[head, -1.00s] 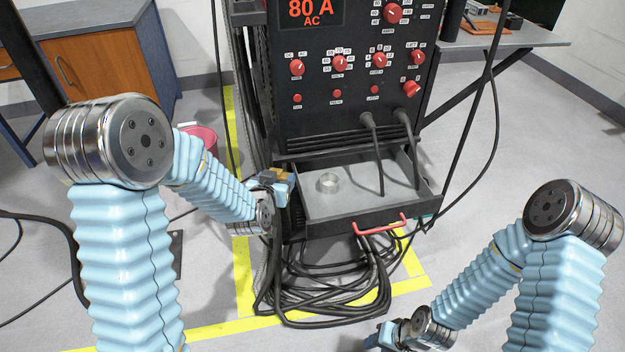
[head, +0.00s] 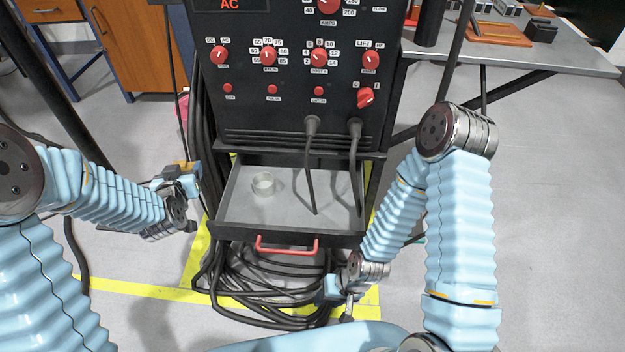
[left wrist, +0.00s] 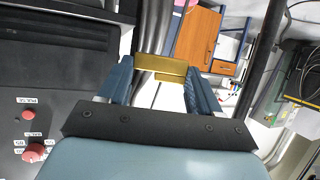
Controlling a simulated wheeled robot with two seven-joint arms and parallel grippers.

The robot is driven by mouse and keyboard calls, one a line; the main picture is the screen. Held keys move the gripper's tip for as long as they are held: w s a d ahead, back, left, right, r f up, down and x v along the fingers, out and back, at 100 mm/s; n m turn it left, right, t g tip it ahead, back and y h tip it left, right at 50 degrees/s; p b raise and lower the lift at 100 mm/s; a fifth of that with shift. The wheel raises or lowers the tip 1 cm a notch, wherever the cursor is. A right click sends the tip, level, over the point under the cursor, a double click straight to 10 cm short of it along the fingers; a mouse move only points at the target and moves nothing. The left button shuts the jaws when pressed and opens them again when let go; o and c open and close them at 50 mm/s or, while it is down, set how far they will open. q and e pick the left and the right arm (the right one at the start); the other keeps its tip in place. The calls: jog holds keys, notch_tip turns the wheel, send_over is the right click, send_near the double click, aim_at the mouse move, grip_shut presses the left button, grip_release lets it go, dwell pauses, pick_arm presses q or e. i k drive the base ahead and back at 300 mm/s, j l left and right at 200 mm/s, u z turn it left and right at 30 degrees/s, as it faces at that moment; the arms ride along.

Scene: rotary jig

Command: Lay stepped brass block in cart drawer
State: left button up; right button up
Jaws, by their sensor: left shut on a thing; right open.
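The brass block (left wrist: 160,66) is held between the two blue fingers of my left gripper (left wrist: 160,82) in the left wrist view. In the head view the block (head: 183,167) is a small tan shape at the tip of my left gripper (head: 180,174), just left of the cart. The open cart drawer (head: 290,210) is to the right of it, apart from the block. The block's steps cannot be made out. My right gripper (head: 338,305) is low, in front of the drawer's right side and below its red handle; its fingers are small in view.
Two black cables (head: 309,165) hang from the black welding machine (head: 290,110) into the drawer's right part. The drawer's middle floor is bare. Coiled cables (head: 265,280) lie below the drawer.

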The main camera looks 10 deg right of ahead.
aim_at(318, 208)
jog(key=l+u, duration=0.1)
jog(key=l, duration=0.95)
jog(key=k+l, duration=0.1)
jog(key=l, duration=0.95)
jog(key=l+u, duration=0.15)
jog(key=l, duration=0.95)
jog(key=i+j, duration=0.1)
jog(key=j, duration=0.4)
